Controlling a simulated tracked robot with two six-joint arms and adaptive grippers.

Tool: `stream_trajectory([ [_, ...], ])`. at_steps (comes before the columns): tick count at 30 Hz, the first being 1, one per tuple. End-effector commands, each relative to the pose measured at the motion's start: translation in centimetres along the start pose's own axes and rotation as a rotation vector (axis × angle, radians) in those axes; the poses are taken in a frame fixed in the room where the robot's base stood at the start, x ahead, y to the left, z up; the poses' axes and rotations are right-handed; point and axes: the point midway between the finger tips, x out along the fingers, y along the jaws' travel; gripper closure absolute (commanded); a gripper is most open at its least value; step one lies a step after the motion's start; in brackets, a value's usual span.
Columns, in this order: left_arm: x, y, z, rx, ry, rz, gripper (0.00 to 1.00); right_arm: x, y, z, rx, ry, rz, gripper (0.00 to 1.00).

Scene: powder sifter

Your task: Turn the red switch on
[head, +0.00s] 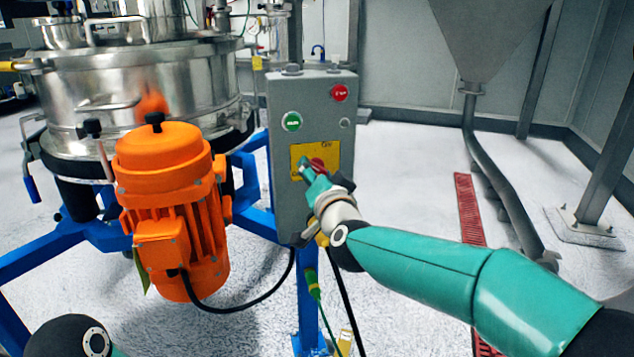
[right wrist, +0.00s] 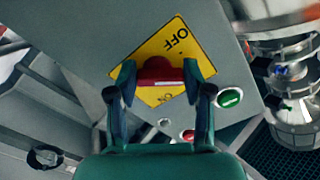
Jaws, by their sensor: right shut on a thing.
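The red switch (head: 318,164) sits on a yellow plate (head: 300,152) on the front of a grey control box (head: 291,105). In the right wrist view the red switch (right wrist: 160,70) lies between the fingertips of my right gripper (right wrist: 161,76), one on each side. The plate there appears upside down, with OFF (right wrist: 170,45) at the top and ON near the lower edge. My right gripper (head: 309,172) is shut on the switch, and partly covers it in the head view. My left gripper is not in view.
A green button (head: 292,121) and a red button (head: 340,93) are on the box above the plate. An orange motor (head: 170,200) and a steel sifter (head: 140,90) stand left of the box. A steel hopper (head: 478,35) is at the right. Cables hang below the box.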

Motion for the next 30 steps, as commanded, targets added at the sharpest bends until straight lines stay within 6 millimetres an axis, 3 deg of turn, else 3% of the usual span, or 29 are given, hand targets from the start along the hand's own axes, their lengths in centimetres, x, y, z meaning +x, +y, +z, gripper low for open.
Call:
stream_trajectory([
  [18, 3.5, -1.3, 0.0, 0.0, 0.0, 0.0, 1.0, 0.0, 0.4, -0.3, 0.588, 0.009, 0.004, 0.84],
  [30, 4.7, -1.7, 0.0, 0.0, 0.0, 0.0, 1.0, 0.1, 0.4, -0.4, 0.86, 0.009, 0.007, 0.84],
])
